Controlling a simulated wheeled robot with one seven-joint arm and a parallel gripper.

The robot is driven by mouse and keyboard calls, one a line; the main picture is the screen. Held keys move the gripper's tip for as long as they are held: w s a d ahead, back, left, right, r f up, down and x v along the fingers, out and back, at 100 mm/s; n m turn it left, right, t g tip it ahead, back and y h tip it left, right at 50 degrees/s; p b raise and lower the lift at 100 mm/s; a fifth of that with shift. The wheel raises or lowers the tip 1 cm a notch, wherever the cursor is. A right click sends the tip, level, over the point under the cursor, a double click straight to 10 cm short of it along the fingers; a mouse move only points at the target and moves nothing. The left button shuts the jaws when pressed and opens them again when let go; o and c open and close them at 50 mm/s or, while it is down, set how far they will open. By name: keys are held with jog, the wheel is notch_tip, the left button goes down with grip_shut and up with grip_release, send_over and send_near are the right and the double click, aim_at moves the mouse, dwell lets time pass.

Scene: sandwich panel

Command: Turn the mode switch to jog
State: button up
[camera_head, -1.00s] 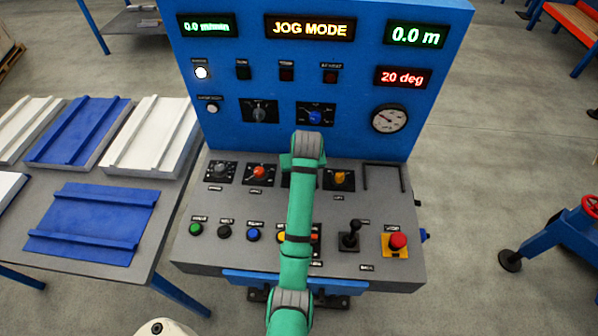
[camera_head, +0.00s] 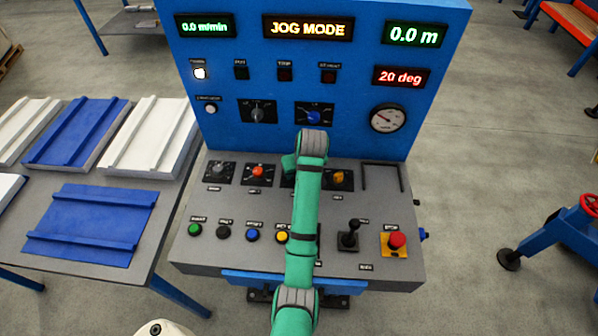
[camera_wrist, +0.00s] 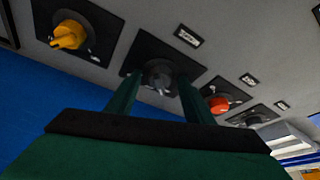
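In the wrist view a dark grey rotary switch (camera_wrist: 158,75) on a black plate sits between a yellow knob (camera_wrist: 69,36) and a red knob (camera_wrist: 217,102). My gripper (camera_wrist: 159,78) points at this grey switch, with one finger on each side of it. The fingers stand apart, and some space shows between them and the knob. I cannot tell how far they reach along it. In the head view my arm hides this switch and the gripper's fingertips. The display (camera_head: 308,28) at the top reads "JOG MODE".
The sloping desk also carries a row of push buttons (camera_head: 253,235), a black joystick (camera_head: 348,236) and a red emergency stop (camera_head: 397,240). The upright blue panel (camera_head: 270,90) rises close behind my wrist. A table (camera_head: 165,200) with panels stands at the left.

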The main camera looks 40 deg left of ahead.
jog(key=v, duration=1.2)
dwell(0.8)
dwell(0.3)
jog(key=shift+w+d, duration=0.1)
